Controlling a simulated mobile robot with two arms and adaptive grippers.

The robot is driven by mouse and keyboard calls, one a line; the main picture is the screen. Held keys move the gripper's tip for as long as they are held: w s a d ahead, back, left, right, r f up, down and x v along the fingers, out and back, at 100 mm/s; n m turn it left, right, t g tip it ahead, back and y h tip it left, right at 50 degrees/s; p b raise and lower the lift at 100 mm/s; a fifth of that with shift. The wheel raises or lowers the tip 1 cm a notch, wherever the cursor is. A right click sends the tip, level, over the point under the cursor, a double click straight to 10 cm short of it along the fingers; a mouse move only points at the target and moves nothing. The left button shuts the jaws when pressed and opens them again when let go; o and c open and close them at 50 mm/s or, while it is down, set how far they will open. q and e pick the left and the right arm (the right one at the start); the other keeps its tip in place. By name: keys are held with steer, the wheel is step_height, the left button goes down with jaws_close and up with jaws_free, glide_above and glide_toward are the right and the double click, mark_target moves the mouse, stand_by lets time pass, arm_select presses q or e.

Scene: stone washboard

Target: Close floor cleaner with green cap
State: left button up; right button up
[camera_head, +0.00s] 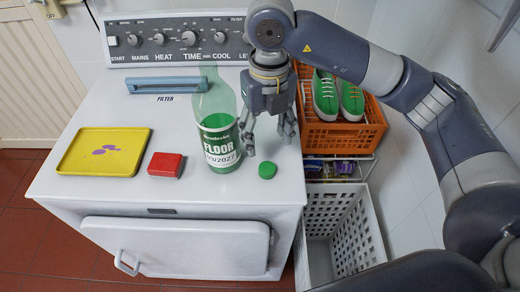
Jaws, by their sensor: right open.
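The floor cleaner bottle (221,140) stands upright on the white machine's top. It is clear green with a white label reading FLOOR, and its neck shows no cap. The green cap (267,170) lies on the machine top near its right edge, to the right of the bottle. My right gripper (268,138) is open and points down above and behind the cap, just right of the bottle. Nothing shows between its fingers. It is apart from the cap; whether a finger touches the bottle, I cannot tell. My left gripper is out of view.
A yellow tray (75,168) and a red block (165,164) lie left of the bottle. A control panel (130,42) with knobs stands behind. An orange crate (340,138) with green shoes (326,95) and a grey basket (350,228) are to the right.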

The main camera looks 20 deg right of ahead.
steer(key=p, duration=0.1)
glide_above(268, 169)
step_height(268, 169, down, 5)
steer(key=shift+a+f, duration=0.1)
steer(key=shift+w+f, duration=0.1)
step_height(268, 169, down, 4)
steer(key=shift+f+p, duration=0.15)
steer(key=shift+p, duration=1.05)
steer(key=shift+f, duration=0.4)
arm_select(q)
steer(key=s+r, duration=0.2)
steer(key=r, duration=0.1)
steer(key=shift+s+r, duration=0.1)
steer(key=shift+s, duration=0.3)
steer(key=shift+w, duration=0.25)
